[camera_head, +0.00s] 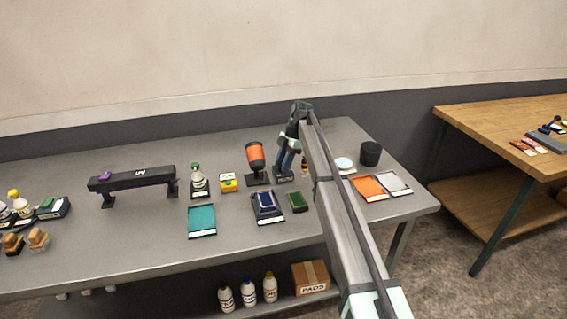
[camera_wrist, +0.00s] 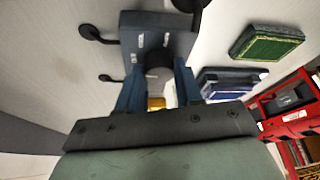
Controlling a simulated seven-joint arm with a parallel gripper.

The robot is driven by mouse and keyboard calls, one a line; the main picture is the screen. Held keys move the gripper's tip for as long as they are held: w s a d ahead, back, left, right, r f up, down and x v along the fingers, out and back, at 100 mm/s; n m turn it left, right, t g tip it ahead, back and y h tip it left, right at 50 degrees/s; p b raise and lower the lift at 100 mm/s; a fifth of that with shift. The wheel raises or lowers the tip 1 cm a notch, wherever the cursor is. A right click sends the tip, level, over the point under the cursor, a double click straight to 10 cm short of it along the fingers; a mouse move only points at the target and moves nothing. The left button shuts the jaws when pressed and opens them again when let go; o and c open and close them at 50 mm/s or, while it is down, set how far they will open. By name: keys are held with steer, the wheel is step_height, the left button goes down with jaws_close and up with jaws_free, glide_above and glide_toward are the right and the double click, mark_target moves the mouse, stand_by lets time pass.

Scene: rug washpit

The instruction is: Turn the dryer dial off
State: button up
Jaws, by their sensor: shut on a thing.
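The dryer's control unit (camera_head: 284,178) is a small dark block with a white label, at the back middle of the grey table. In the wrist view it is a blue-grey panel (camera_wrist: 138,28) with small white marks. The dark round dial (camera_wrist: 160,60) stands out from the panel. My gripper (camera_head: 286,160) reaches down over the unit. In the wrist view its two blue fingers (camera_wrist: 160,88) lie on either side of the dial, shut on it. The fingers and wrist hide part of the dial, and I cannot read its setting.
A blue-topped tray (camera_head: 267,205) and green pad (camera_head: 297,202) lie in front. A black cup (camera_head: 370,153) is right.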

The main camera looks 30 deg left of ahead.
steer(key=shift+n+h, duration=0.3)
steer(key=shift+n, duration=0.3)
steer(key=o, duration=1)
steer(key=v, duration=1.3)
steer(key=shift+w+r, duration=0.25)
steer(key=shift+r, duration=0.1)
steer(key=shift+d, duration=0.1)
